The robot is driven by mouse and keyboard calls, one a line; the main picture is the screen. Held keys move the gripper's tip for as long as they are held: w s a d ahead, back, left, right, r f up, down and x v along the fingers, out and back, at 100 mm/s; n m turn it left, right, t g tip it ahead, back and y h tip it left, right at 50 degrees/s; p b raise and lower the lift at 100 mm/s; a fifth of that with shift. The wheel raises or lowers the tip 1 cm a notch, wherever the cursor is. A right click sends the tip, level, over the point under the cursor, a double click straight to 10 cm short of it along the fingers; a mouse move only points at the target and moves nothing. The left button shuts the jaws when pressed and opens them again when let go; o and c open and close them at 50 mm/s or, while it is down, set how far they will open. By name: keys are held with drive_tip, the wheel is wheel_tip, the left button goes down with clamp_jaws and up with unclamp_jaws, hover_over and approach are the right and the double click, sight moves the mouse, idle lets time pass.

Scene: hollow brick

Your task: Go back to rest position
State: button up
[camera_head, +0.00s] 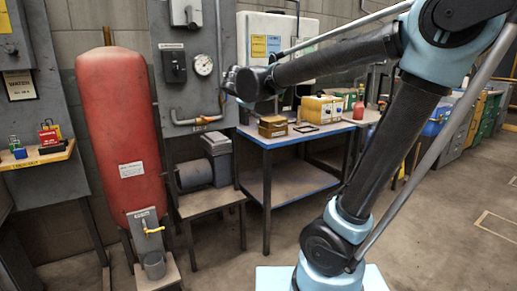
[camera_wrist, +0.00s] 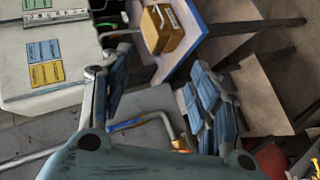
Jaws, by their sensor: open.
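My gripper (camera_head: 232,84) is at the left end of my raised arm in the head view, in front of the grey wall panel and above the left end of the blue table. It is small and dark there. In the wrist view my gripper (camera_wrist: 160,80) shows two blue-padded fingers spread wide apart, with nothing between them. No finger touches any object.
A red tank (camera_head: 121,135) stands left. Floor at right is clear.

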drive_tip(key=s+d+f+m+g, duration=0.6)
drive_tip(key=s+d+f, duration=0.9)
drive_tip(key=d, duration=0.3)
drive_tip(key=s+d+f+m+g+y, duration=0.1)
drive_tip(key=s+f+m+g+y, duration=0.2)
drive_tip(key=s+f, duration=1.1)
drive_tip(key=shift+s+d+m+g+y, duration=0.2)
drive_tip(key=shift+s+m+g+y, duration=0.2)
drive_tip(key=shift+s+m, duration=0.7)
drive_tip(key=shift+w, duration=0.15)
drive_tip(key=shift+w+f, duration=0.2)
drive_tip(key=shift+w, duration=0.15)
